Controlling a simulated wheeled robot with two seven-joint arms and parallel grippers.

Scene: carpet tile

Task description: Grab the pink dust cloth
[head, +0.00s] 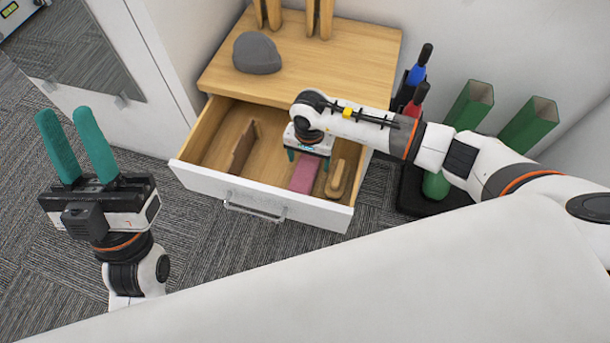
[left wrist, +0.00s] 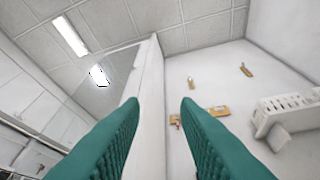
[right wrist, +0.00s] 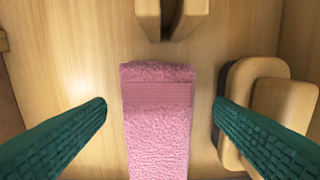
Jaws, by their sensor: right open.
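The pink dust cloth (head: 304,174) lies folded in a long strip on the floor of the open drawer (head: 255,202). In the right wrist view the cloth (right wrist: 158,122) lies between the two green fingers of my right gripper (right wrist: 161,103), with a gap on each side. The right gripper (head: 308,160) is open above the cloth in the head view and points down into the drawer. My left gripper (head: 80,145) is open and empty, outside the drawer at the left, fingers up.
A brown wooden piece (head: 243,147) stands left in the drawer. A light wooden brush-like object (head: 337,178) lies close to the cloth's right; it also shows in the right wrist view (right wrist: 280,105). A grey cap (head: 256,53) sits on the cabinet top. Green holders (head: 470,105) stand at right.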

